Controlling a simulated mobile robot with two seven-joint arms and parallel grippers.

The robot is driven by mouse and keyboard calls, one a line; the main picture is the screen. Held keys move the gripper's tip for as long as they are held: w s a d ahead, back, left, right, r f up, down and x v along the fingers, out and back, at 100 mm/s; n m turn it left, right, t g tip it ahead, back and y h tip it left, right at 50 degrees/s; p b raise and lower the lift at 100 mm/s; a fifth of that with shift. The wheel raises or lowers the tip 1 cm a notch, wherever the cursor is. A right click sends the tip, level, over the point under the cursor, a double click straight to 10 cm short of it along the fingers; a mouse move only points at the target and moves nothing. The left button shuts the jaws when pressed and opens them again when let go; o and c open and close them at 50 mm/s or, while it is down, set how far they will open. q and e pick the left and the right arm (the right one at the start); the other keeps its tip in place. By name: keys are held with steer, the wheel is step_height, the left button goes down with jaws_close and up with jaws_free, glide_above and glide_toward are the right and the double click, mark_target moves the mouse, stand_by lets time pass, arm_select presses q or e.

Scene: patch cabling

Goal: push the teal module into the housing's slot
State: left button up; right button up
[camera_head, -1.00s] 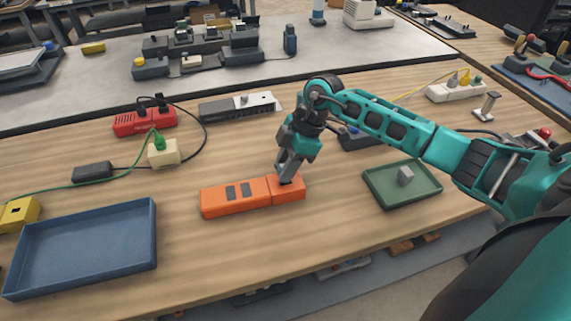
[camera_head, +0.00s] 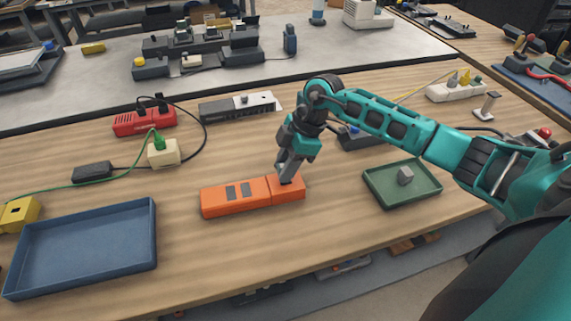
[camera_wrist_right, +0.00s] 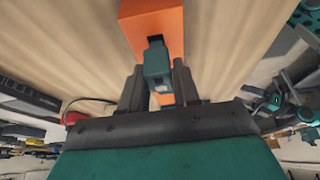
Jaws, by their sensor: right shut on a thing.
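The orange housing (camera_head: 236,196) lies on the wooden table in the middle of the head view, with two dark rectangles on its top. My right gripper (camera_head: 284,179) points down at the right part of the housing. In the right wrist view the teal module (camera_wrist_right: 156,67) sits between the two fingers of the right gripper (camera_wrist_right: 156,86), which are shut on it. The module's far end is at a dark opening in the orange housing (camera_wrist_right: 150,22). How deep it sits is hidden. In the head view the gripper covers the module. My left gripper is not in view.
A green tray (camera_head: 380,189) with a grey block (camera_head: 405,176) is to the right. A blue tray (camera_head: 140,261) is at the left. A red power strip (camera_head: 130,125), a cream box (camera_head: 172,158) with cables and a grey strip (camera_head: 215,111) lie behind. Table in front of the housing is clear.

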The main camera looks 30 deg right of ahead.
steer(key=shift+f+b, duration=0.45)
steer(key=shift+f, duration=0.5)
steer(key=o, duration=1.1)
steer(key=shift+r, duration=0.1)
steer(key=v, duration=1.3)
steer(key=shift+a, duration=0.1)
steer(key=shift+c, duration=0.3)
